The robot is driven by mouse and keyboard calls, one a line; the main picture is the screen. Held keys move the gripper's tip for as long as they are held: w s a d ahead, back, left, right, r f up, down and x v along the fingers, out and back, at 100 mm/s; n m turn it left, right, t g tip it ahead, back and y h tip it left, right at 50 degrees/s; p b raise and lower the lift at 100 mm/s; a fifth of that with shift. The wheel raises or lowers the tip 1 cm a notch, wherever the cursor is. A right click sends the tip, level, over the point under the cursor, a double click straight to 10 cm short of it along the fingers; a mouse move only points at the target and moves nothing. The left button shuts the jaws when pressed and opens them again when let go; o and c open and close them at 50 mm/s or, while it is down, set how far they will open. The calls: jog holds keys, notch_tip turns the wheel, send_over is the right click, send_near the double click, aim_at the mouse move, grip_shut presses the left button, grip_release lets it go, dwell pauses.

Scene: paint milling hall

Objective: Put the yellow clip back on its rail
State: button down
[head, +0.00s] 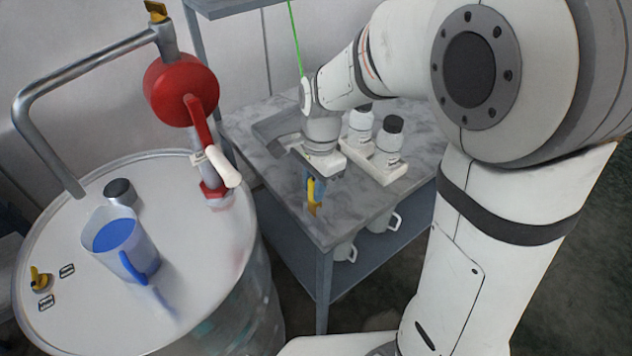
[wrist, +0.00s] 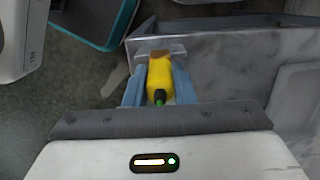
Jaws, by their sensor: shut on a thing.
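The yellow clip (head: 312,193) is between the blue fingers of my gripper (head: 314,183), near the front left corner of the grey table in the head view. In the wrist view the yellow clip (wrist: 160,78) sits between the fingers of my gripper (wrist: 158,90), with a brownish tip at its far end and a green cable end at its near end. My gripper is shut on it. The clip overlaps the table edge in both views; I cannot tell whether it touches it. I cannot clearly make out which part is the rail.
The table (head: 405,188) carries a grey tray (head: 273,126) and a white holder (head: 385,172) with two dark-capped bottles. White mugs stand below. A drum (head: 185,245) at left carries a red pump (head: 180,88) and a blue jug (head: 118,243). A green cable (head: 295,35) runs upward.

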jog(key=shift+f+b, duration=1.1)
jog(key=shift+f, duration=0.55)
jog(key=c, duration=1.1)
grip_release()
jog(key=shift+r, duration=0.15)
jog(key=r, duration=0.7)
jog(key=shift+w+d+r, duration=0.25)
jog(key=shift+d+r, duration=0.05)
jog(key=shift+s+d, duration=0.1)
jog(key=s+d+n+t, duration=0.1)
jog(key=s+d+n, duration=0.4)
jog(key=s+d, duration=0.1)
jog(key=s+d+n+t+h, duration=0.1)
jog(key=s+d+n+t, duration=0.1)
jog(key=s+d+n, duration=0.4)
jog(key=shift+s+r, duration=0.15)
jog(key=shift+s, duration=0.1)
